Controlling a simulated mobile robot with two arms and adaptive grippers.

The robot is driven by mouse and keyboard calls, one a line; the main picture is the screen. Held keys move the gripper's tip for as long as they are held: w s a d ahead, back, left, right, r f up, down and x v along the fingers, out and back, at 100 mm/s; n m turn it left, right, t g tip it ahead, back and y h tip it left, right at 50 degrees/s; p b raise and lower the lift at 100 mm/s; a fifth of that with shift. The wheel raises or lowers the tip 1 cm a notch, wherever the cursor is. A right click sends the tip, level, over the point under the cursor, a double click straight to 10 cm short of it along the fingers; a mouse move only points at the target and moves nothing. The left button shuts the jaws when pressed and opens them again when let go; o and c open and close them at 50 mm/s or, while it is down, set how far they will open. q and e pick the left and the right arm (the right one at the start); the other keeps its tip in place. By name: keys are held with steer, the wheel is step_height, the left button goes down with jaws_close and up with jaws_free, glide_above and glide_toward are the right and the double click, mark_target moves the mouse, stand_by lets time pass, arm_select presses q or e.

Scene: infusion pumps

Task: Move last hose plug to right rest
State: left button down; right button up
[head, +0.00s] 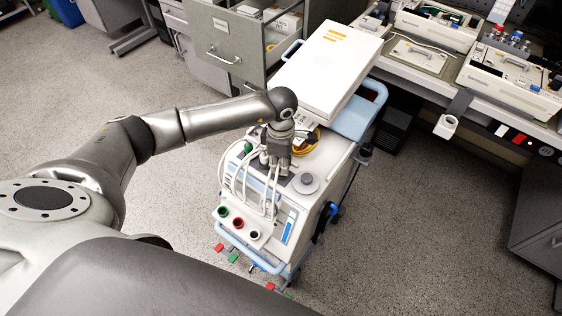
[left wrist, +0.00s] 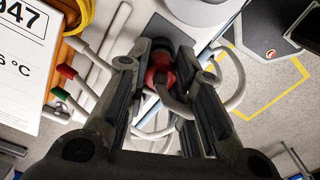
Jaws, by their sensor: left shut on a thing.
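My left gripper (head: 275,158) is over the top of the white pump cart (head: 318,172). In the left wrist view its fingers (left wrist: 165,62) are shut on a red-collared hose plug (left wrist: 158,76) with a pale hose curving from it. The plug is close to a dark part of the cart; I cannot tell whether it touches. Other pale hoses, with a red end (left wrist: 67,71) and a green end (left wrist: 60,93), show at the left of that view. Which part is the right rest is unclear. My right gripper is not in view.
Green (head: 222,211), red (head: 238,223) and black (head: 254,235) round ports sit on the cart's front panel. A grey round knob (head: 306,183) is right of the gripper. A large white lidded unit (head: 325,68) stands behind. The floor (head: 430,240) at right is clear.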

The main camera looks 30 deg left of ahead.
arm_select(q)
steer(key=shift+f, duration=0.3)
steer(key=c, duration=1.2)
jaws_free()
